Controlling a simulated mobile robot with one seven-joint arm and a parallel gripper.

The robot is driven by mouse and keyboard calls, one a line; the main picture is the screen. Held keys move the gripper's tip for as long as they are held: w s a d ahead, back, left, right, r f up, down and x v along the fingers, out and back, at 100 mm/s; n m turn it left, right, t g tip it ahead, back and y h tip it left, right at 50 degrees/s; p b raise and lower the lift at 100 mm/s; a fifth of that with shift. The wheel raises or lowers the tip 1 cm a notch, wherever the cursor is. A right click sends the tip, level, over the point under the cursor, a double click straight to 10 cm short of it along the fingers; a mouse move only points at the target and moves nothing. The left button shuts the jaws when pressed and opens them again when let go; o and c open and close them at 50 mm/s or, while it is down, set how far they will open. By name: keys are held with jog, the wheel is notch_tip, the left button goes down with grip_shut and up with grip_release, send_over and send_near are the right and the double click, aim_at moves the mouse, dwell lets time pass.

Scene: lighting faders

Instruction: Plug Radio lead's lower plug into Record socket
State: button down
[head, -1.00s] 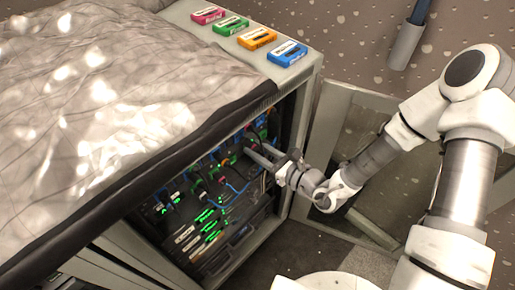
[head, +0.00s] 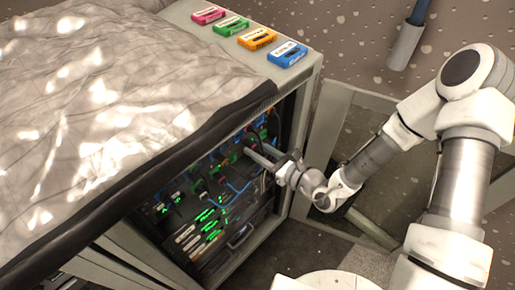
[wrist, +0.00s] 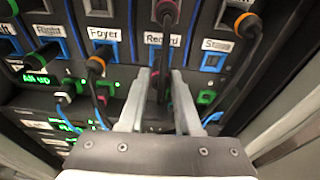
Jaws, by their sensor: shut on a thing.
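My gripper (wrist: 164,88) is at the upper right of the rack's patch panel, its two fingers close around a dark plug or lead (wrist: 163,82). In the wrist view this lies just below the Record label (wrist: 162,40), in front of a blue socket plate (wrist: 156,57). The fingers and lead cover most of the Record socket, so I cannot tell whether the plug is in it. A pink-banded plug (wrist: 166,14) sits above the label, its black cable running down toward my fingers. In the head view my gripper (head: 262,157) reaches into the rack from the right.
An orange-banded plug (wrist: 96,65) hangs below the Foyer label (wrist: 104,34). Another orange-banded plug (wrist: 246,24) is at upper right, near the Stage label (wrist: 216,45). The rack's open door (head: 350,130) stands right. Several cassettes (head: 257,39) lie on top.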

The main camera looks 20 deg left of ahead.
jog(key=shift+w+a+r, duration=0.1)
jog(key=shift+w+a, duration=0.15)
jog(key=shift+a, duration=0.3)
jog(key=shift+w+a, duration=0.2)
jog(key=shift+a, duration=0.3)
dwell(1.1)
jog(key=c, duration=0.5)
grip_release()
jog(key=shift+a, duration=0.1)
jog(key=p+v, duration=0.4)
jog(key=v, duration=1.2)
jog(key=s+d+r+n+g+h+p, duration=0.2)
jog(key=s+r+n+g, duration=0.25)
jog(key=r+n, duration=0.35)
jog(key=s+d+r+n+g+h+p, duration=0.25)
jog(key=r+n+g, duration=0.25)
jog(key=r+n, duration=0.25)
jog(key=d+r+n+t+h+p, duration=0.1)
jog(key=d+r+n+t+h, duration=0.1)
jog(key=d+r, duration=0.3)
jog(key=d+r+n+t+h+p, duration=0.1)
jog(key=d+r+n+t+h, duration=0.1)
jog(key=d+r+t+h, duration=0.2)
jog(key=d+r+n+t+h+p, duration=0.1)
jog(key=d+r+n+t+h, duration=0.2)
jog(key=d+r, duration=0.3)
notch_tip(320, 180, up, 4)
jog(key=shift+r+h+p, duration=0.1)
jog(key=shift+h+p, duration=0.25)
jog(key=shift+h, duration=0.3)
